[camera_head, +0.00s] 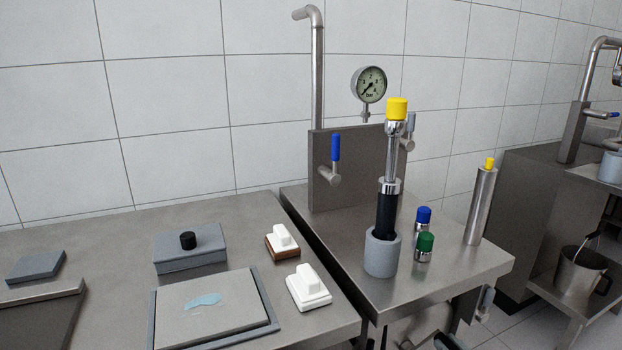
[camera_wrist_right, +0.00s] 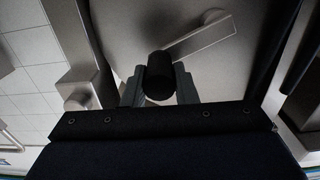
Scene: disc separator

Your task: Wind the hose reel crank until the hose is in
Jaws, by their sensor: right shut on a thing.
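In the right wrist view, the fingers of my right gripper (camera_wrist_right: 160,88) are shut on a black cylindrical crank knob (camera_wrist_right: 160,72). A flat grey metal crank arm (camera_wrist_right: 195,38) runs from the knob up and right to a rounded end, in front of a broad grey surface. The hose and how much of it is wound do not show clearly in either view. In the head view the crank is hidden; only small dark and metal parts show below the steel table's front edge, too cut off to tell apart. My left gripper is not in view.
The steel table (camera_head: 455,275) carries a grey cup (camera_head: 383,255) with a tall yellow-topped tool, blue and green capped pieces (camera_head: 424,246), and a metal cylinder (camera_head: 481,205). A pressure gauge (camera_head: 369,85) stands behind. The left bench (camera_head: 100,235) holds blocks and a tray.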

